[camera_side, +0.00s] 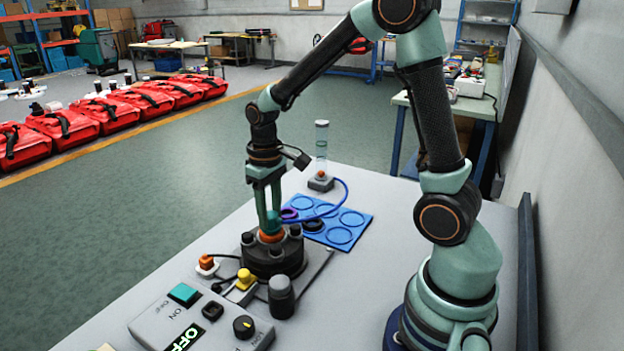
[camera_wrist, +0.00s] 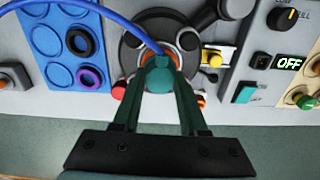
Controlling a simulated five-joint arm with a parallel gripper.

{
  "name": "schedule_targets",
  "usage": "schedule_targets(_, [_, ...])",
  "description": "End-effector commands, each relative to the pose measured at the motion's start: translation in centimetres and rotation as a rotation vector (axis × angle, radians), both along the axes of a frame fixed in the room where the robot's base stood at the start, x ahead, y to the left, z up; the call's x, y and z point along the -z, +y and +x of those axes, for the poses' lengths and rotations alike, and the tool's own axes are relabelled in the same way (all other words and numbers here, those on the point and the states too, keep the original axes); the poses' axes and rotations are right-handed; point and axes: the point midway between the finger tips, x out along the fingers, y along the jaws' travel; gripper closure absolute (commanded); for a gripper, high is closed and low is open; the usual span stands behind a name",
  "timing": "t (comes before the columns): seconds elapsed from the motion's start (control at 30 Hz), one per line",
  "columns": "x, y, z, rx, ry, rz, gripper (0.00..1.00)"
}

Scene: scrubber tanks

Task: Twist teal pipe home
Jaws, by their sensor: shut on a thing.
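My gripper (camera_side: 270,222) points straight down over the black round tank fitting (camera_side: 273,258) and is shut on the teal pipe end (camera_wrist: 158,75). In the side view the teal piece shows between the fingers, just above an orange ring (camera_side: 271,236) at the fitting's centre. A blue hose (camera_side: 335,207) runs from the teal piece to the right. In the wrist view the hose (camera_wrist: 115,22) arcs off to the upper left. How deep the teal end sits in the fitting is hidden by the fingers.
A blue tray (camera_side: 340,236) with round recesses holds a purple ring (camera_side: 289,213) and a black ring (camera_side: 314,225). A clear tube (camera_side: 321,145) stands behind. A control box (camera_side: 200,318) reading OFF, a yellow valve (camera_side: 245,279) and a black cylinder (camera_side: 281,297) stand in front.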

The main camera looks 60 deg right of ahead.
Motion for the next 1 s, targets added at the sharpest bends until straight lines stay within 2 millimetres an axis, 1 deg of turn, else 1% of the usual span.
schedule_targets(0.23, [-0.01, 0.0, 0.01, 0.129, 0.0, 0.0, 1.0])
schedule_targets(0.5, [-0.01, 0.0, 0.01, 0.148, 0.0, 0.0, 1.0])
schedule_targets(0.7, [-0.01, 0.0, 0.01, 0.269, 0.0, 0.0, 1.0])
schedule_targets(1.0, [0.0, 0.0, 0.01, 0.278, 0.0, 0.0, 1.0])
